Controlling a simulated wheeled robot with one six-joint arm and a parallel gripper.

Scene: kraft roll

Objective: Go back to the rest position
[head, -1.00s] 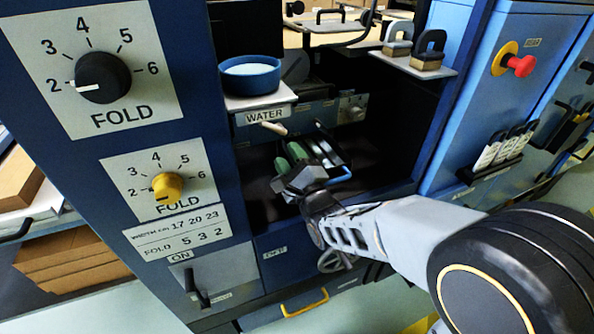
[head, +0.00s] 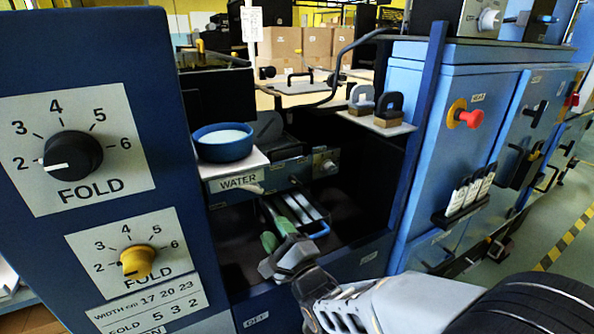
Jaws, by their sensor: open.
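My gripper (head: 272,238) is in the lower middle of the head view, at the front of the dark machine bay. Its green-padded fingers point away into the bay and are spread apart, with nothing seen held between them. Behind and beside the fingers lie pale bars and a blue handle (head: 319,231) inside the bay. My arm comes in from the lower right.
A blue bowl of water (head: 223,143) stands on a shelf left of the bay. A FOLD dial panel (head: 73,160) rises at left. A red button (head: 470,119) is on the right cabinet.

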